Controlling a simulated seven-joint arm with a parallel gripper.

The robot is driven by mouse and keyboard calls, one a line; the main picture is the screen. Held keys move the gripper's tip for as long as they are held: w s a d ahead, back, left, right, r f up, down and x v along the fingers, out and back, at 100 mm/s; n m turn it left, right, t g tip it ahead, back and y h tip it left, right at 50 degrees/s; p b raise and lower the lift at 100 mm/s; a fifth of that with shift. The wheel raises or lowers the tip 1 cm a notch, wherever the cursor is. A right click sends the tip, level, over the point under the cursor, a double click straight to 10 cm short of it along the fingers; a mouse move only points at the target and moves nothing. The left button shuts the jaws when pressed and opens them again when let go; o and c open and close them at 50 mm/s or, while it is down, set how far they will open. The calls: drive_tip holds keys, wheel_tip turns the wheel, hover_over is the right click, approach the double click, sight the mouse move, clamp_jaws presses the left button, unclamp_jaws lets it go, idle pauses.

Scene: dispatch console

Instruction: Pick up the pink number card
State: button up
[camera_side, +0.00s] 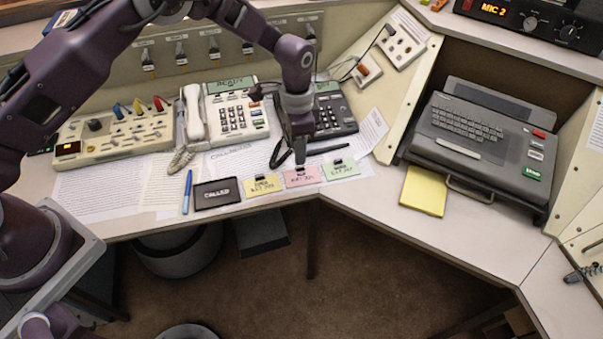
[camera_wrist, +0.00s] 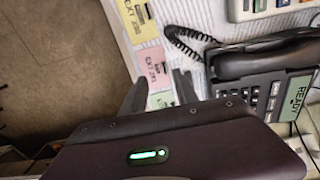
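The pink number card (camera_side: 302,177) lies near the desk's front edge, between a yellow card and a green card, with a black clip at its top edge. My gripper (camera_side: 300,160) points down just behind it, its tips close to the clip. In the wrist view my gripper (camera_wrist: 162,78) has two dark fingers standing apart with nothing held between them. The pink card (camera_wrist: 147,67) shows there just beyond the fingertips. I cannot tell whether a finger touches it.
The yellow card (camera_side: 262,186) and green card (camera_side: 340,170) sit close on either side. A black sign (camera_side: 217,193) and blue pen (camera_side: 187,192) lie left. Phones (camera_side: 237,118) with a coiled cord stand behind. A yellow pad (camera_side: 423,191) lies right, by a grey terminal (camera_side: 480,135).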

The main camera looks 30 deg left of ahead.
sight(302, 175)
drive_tip(key=f, duration=0.6)
drive_tip(key=shift+w+a+f, duration=0.25)
drive_tip(key=shift+a+f, duration=0.05)
drive_tip(key=shift+a, duration=0.1)
clamp_jaws()
